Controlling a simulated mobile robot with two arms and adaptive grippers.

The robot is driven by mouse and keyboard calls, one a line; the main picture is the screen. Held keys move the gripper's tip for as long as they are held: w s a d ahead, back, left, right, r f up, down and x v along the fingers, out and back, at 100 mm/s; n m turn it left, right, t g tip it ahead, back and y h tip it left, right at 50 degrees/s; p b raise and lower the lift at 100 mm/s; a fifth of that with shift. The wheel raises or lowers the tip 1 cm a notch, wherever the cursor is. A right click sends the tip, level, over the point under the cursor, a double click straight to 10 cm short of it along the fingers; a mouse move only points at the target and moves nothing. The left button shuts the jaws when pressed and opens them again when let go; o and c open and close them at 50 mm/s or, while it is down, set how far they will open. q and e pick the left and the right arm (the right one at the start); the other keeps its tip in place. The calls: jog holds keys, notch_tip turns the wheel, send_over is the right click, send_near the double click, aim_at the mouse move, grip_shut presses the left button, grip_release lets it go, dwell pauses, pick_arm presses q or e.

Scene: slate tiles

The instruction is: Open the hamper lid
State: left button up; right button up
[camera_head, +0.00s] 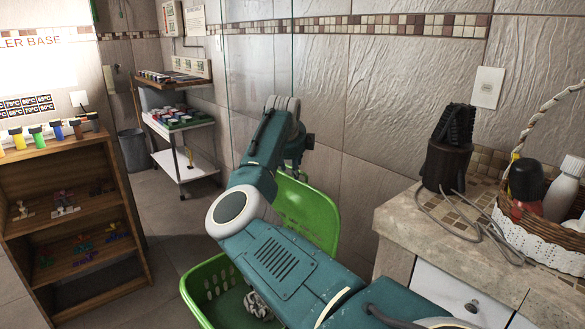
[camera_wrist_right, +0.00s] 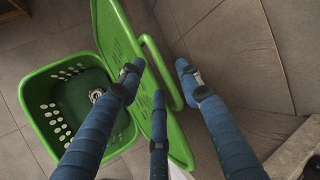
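The green hamper (camera_head: 196,284) stands on the floor, and its slotted wall also shows in the right wrist view (camera_wrist_right: 42,118). Its green lid (camera_head: 318,213) is raised, standing steeply along the side near the tiled wall, so the inside is uncovered. In the right wrist view the lid (camera_wrist_right: 120,45) has a loop handle (camera_wrist_right: 160,70) along its edge. My right gripper (camera_wrist_right: 160,80) has its blue fingers spread around the lid's handle edge; I cannot tell whether they touch it. My right arm hides part of the hamper in the head view. My left gripper is not in view.
A black-and-white item (camera_head: 257,304) lies in the hamper. A stone-topped counter (camera_head: 400,218) with a wicker basket (camera_head: 535,240) and dark device (camera_head: 447,155) stands at right. A wooden shelf (camera_head: 125,205) is at left. The floor between shelf and hamper is clear.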

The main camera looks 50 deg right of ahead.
jog(key=v, duration=1.1)
jog(key=shift+a+r, duration=0.1)
jog(key=shift+r, duration=0.05)
